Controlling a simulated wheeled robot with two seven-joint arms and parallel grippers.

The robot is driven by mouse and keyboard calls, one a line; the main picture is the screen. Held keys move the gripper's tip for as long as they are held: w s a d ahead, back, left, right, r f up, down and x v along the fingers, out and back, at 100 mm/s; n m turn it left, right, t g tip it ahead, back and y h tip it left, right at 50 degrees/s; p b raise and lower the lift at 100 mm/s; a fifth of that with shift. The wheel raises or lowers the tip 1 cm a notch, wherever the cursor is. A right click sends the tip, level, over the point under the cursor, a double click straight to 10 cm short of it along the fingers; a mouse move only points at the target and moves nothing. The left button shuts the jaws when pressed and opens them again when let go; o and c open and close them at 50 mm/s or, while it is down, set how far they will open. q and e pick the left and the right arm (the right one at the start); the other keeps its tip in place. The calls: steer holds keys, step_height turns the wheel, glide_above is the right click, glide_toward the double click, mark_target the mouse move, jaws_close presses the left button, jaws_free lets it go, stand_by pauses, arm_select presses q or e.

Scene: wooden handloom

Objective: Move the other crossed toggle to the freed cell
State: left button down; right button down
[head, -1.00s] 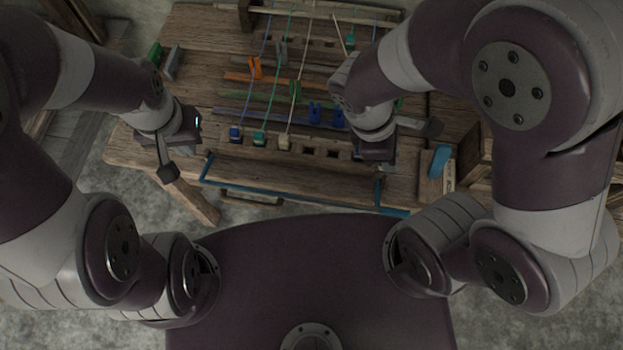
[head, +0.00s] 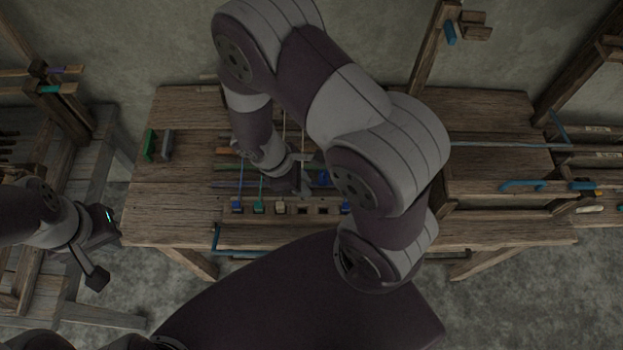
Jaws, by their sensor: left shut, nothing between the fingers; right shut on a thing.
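The front row of cells (head: 313,210) on the loom holds a blue toggle (head: 237,208), a green toggle (head: 259,207) and a pale toggle (head: 281,208) at its left. Two dark, empty-looking cells follow, then another blue toggle (head: 345,207), partly covered by my arm. My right gripper (head: 288,184) is over the loom just behind the row, near the pale toggle and the first empty cell. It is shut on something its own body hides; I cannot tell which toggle. My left gripper (head: 102,234) is shut and empty, left of the table.
Blue (head: 241,177) and green cords run back from the row. Blue clips (head: 323,178) stand right of my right gripper. A green and a grey block (head: 167,146) sit at the table's back left. Bare wood lies left of the row.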

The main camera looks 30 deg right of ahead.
steer(key=shift+w+a+f, duration=0.25)
steer(key=shift+w, duration=0.1)
steer(key=shift+s+d+f+b, duration=0.1)
steer(key=shift+d+f+b, duration=0.1)
steer(key=shift+f+b, duration=0.2)
steer(key=b+x, duration=0.2)
steer(key=shift+a+f+b, duration=0.1)
steer(key=shift+f+b, duration=0.3)
steer(key=shift+f, duration=0.05)
steer(key=f+b, duration=0.4)
steer(key=f, duration=0.1)
steer(key=shift+w+a+b, duration=0.25)
steer(key=shift+b, duration=0.1)
steer(key=shift+f, duration=0.2)
steer(key=shift+s+d+r, duration=0.1)
steer(key=shift+d+r, duration=0.05)
steer(key=shift+r, duration=0.05)
